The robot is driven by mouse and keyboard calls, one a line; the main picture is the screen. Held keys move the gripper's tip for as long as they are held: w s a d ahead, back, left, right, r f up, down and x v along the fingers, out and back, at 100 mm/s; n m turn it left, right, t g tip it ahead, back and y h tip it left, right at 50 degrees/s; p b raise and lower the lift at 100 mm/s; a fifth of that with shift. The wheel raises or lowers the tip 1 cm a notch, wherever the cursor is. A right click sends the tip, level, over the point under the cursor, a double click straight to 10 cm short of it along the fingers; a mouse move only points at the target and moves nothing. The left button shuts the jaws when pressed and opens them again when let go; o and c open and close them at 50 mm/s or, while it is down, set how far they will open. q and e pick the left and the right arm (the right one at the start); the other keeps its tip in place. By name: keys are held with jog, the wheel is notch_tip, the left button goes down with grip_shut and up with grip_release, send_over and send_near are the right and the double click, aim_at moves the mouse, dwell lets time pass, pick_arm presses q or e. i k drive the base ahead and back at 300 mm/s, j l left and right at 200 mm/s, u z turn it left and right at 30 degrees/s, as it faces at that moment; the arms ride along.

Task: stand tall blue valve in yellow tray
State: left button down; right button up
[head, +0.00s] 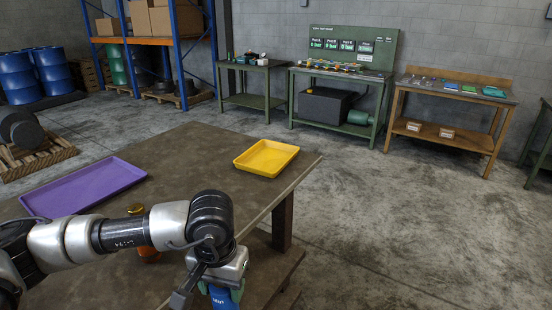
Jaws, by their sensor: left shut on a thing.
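The yellow tray (266,158) lies empty on the near table, close to its far right corner. My left gripper (220,288) is at the bottom of the head view, pointing down near the table's right edge. It is shut on a blue part with pale lettering, the tall blue valve (223,299). Only the top of the valve shows; the rest is cut off by the frame's lower edge. The gripper and valve are on the near side of the tray, well apart from it. My right gripper is not in view.
A purple tray (84,186) lies at the left of the table (190,150). An orange-brown part (148,254) is mostly hidden behind my left arm, with a gold-topped piece (136,209) showing above the arm. The tabletop between the two trays is clear. Workbenches stand far behind.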

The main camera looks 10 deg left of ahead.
aim_at(281, 156)
jog(key=i+l, duration=1.35)
jog(key=i, duration=0.15)
